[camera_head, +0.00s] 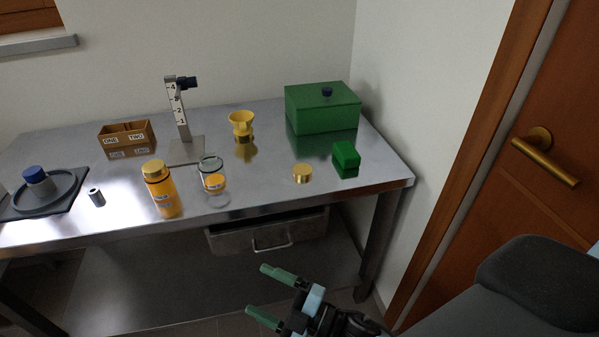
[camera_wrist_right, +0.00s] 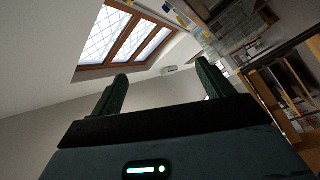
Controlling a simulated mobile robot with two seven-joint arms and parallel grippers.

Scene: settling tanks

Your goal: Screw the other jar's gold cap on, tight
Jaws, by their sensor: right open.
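To the left of the clear jar stands an orange-filled jar (camera_head: 164,196) with a gold cap (camera_head: 155,170) on top. My right gripper (camera_head: 264,290) is open and empty in front of the table, below its top. Its two fingers also show apart in the right wrist view (camera_wrist_right: 160,90), facing a window and wall. My left gripper is in neither view.
The metal table (camera_head: 270,152) also holds a green lidded box (camera_head: 322,108), a small green block (camera_head: 346,155), a yellow funnel (camera_head: 241,122), a scale stand (camera_head: 181,115), a divided cardboard box (camera_head: 127,138) and a small metal cylinder (camera_head: 96,197). A drawer (camera_head: 265,235) hangs below. A door (camera_head: 520,150) stands right.

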